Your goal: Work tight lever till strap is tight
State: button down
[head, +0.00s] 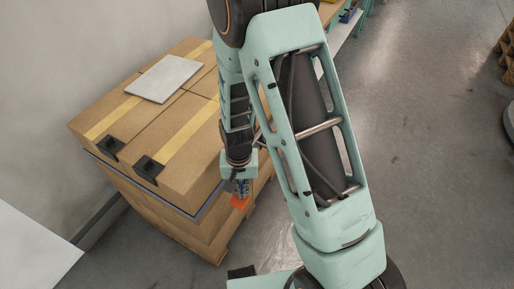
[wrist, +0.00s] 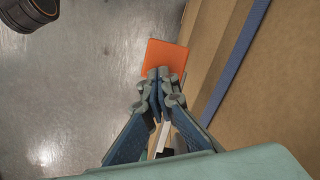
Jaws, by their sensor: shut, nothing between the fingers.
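An orange flat piece (head: 240,202), likely the lever's handle, sticks out at the near right side of the box stack. My gripper (head: 239,189) is right by it. In the wrist view the orange piece (wrist: 165,57) lies just beyond the tips of my gripper (wrist: 158,78). The fingers are together with nothing between them; I cannot tell whether they touch the orange piece. The rest of the tightening device is hidden, so the strap's tension cannot be told.
A pale flat plate (head: 165,78) lies on top. Open grey floor (wrist: 85,85) lies beside the stack. A pallet (head: 507,50) stands far right.

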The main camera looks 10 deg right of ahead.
notch_tip(320, 180, up, 10)
jog(key=p, duration=0.7)
jog(key=shift+p, duration=0.3)
jog(key=shift+f, duration=0.15)
jog(key=shift+f+b, duration=4.2)
jog(key=shift+f, duration=0.85)
notch_tip(320, 180, up, 10)
jog(key=p, duration=0.8)
jog(key=shift+r, duration=0.2)
notch_tip(320, 180, up, 4)
jog(key=p, duration=0.3)
